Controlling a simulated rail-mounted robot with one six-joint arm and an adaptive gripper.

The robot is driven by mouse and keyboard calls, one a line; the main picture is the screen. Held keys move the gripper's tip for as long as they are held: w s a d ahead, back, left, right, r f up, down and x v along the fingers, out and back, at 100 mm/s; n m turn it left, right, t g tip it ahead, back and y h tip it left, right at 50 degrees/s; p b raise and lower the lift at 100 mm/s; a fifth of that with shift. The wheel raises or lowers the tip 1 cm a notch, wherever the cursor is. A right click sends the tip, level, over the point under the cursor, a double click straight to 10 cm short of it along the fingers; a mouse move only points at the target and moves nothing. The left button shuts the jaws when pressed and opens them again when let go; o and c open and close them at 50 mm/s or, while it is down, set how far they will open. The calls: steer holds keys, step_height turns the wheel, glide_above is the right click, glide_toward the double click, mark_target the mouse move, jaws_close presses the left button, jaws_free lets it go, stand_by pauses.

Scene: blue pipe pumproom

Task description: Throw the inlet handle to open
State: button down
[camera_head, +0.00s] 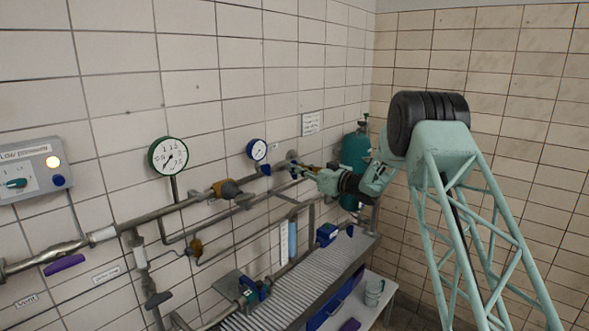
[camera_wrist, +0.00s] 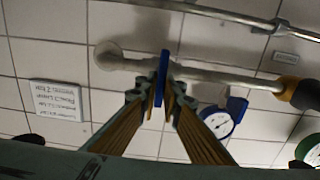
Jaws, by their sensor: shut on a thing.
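My gripper (camera_wrist: 163,95) is shut on a flat blue handle (camera_wrist: 163,66). In the wrist view, one fingertip is on each side of the handle. The handle stands crosswise at a grey pipe (camera_wrist: 215,77) that runs along the tiled wall. No label that I can read names this handle as the inlet one. In the head view, my gripper (camera_head: 307,170) is at the far end of the upper pipe, near the room's corner. The handle between the fingers is too small to make out there.
A small blue-rimmed gauge (camera_head: 257,150) is close left of my gripper. A green-rimmed gauge (camera_head: 168,156), an orange-brown valve part (camera_head: 228,188) and a purple handle (camera_head: 64,264) are farther left. A teal cylinder (camera_head: 355,155) stands behind my wrist. A ribbed grey bench (camera_head: 300,290) is below.

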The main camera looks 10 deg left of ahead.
steer(key=shift+f+n+b, duration=0.15)
steer(key=shift+n+b, duration=0.45)
steer(key=shift+b, duration=0.25)
steer(key=n+b, duration=0.1)
steer(key=b, duration=0.1)
steer(key=n+b, duration=0.2)
steer(key=b, duration=0.1)
steer(key=shift+s+a+f+n, duration=0.1)
steer(key=shift+s+a+n, duration=0.1)
steer(key=shift+n, duration=0.1)
steer(key=n+b, duration=0.4)
steer(key=b, duration=0.1)
steer(key=shift+s+f+b, duration=0.1)
steer(key=shift+s+b, duration=0.05)
steer(key=shift+b, duration=0.25)
steer(key=n+b, duration=0.5)
steer(key=b, duration=0.1)
steer(key=shift+s+a+f+n+b, duration=0.15)
steer(key=shift+f+n+b, duration=0.15)
steer(key=shift+n, duration=0.1)
steer(key=n+b, duration=0.3)
steer(key=shift+f+b, duration=0.1)
steer(key=shift+b, duration=0.3)
steer(key=shift+n, duration=0.4)
steer(key=c, duration=2.8)
jaws_free()
